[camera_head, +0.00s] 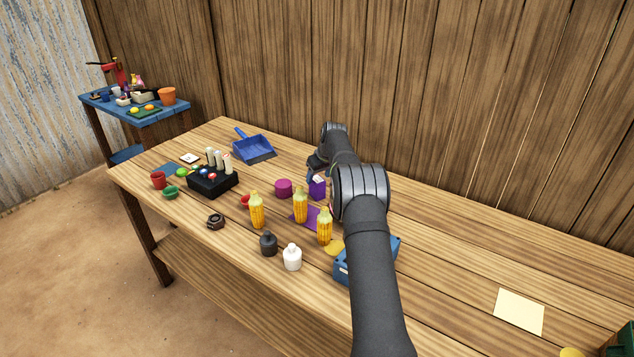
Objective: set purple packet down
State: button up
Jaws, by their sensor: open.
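The purple packet (317,188) is upright on or just above the wooden table, left of my arm. It has a pale patch near its top. My gripper (316,168) is right above the packet, at the packet's top edge. The jaws are open, though my wrist and the arm hide most of the fingers. I cannot tell whether the fingers still touch the packet. A purple mat (313,222) lies in front of it, partly covered by corn-like yellow bottles.
A magenta round tub (284,188) stands close left of the packet. Yellow corn figures (300,208) stand in front. A blue box (341,272) is partly behind my arm. A blue dustpan (252,147) lies farther back. The table right of my arm is mostly clear around a pale paper (519,311).

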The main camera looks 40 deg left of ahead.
aim_at(317, 179)
jog(key=v, duration=0.7)
jog(key=x, duration=1.2)
jog(key=shift+r, duration=0.1)
dwell(0.3)
